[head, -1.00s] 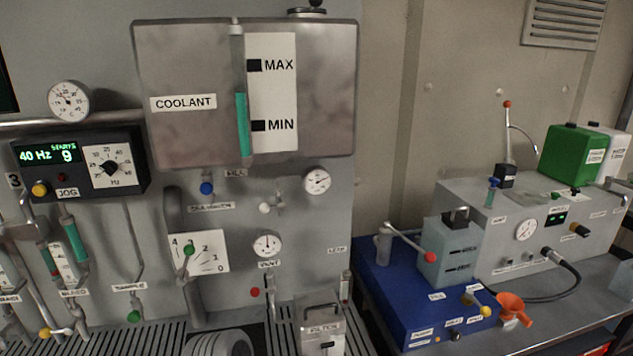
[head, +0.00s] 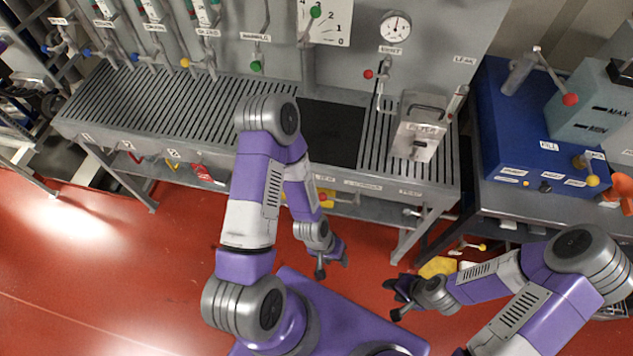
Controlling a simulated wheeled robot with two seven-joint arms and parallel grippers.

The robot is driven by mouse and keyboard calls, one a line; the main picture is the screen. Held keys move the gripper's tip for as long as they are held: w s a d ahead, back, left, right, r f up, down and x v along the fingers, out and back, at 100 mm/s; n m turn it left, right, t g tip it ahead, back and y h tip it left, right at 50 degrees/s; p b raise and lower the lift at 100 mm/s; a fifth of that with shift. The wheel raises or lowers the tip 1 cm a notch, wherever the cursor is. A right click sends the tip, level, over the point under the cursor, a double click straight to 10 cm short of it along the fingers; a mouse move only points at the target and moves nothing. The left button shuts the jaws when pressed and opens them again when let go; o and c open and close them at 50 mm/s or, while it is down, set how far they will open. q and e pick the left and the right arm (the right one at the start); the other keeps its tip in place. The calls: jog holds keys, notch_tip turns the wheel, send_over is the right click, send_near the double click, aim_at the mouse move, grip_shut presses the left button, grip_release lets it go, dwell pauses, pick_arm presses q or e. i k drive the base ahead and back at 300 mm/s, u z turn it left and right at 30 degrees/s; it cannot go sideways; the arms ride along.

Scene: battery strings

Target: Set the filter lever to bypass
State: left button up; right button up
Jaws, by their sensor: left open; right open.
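The filter housing (head: 403,142), a grey metal box with a top handle and a FILTER label, stands at the right end of the slatted bench in the head view. A small dark mark shows on its front; I cannot make out a lever or its setting there. My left gripper (head: 333,268) is open and empty, low over the red floor in front of the bench. My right gripper (head: 393,299) is open and empty, also over the floor, below the housing in the picture. Both are apart from the housing.
The slatted bench (head: 205,115) has a dark opening (head: 331,131) left of the housing. A red-knobbed vent valve (head: 368,74) and a leak tube (head: 457,101) stand close to the housing. A blue unit (head: 520,125) is at right.

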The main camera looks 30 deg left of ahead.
aim_at(322, 196)
jog(key=u, duration=0.7)
jog(key=k, duration=0.45)
jog(key=z, duration=0.85)
jog(key=i, duration=0.7)
jog(key=u, duration=1.3)
